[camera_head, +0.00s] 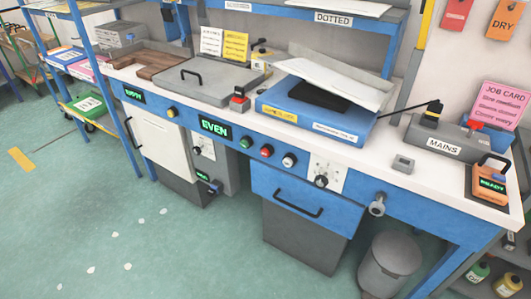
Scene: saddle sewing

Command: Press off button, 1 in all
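A red round button (267,150) sits on the blue front panel of the bench. A green button (246,141) is to its left and a pale knob (289,160) to its right. No "off" label is readable on any of them. A green lit display reading "EVEN" (214,127) is left of the green button. Neither of my grippers is in view, and nothing touches the buttons.
The white benchtop (405,178) carries a blue machine (318,118), a grey MAINS box (444,146) with a lever, and an orange handheld device (490,182). A blue drawer (302,205) and a grey bin (390,265) are below. The green floor in front is largely clear.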

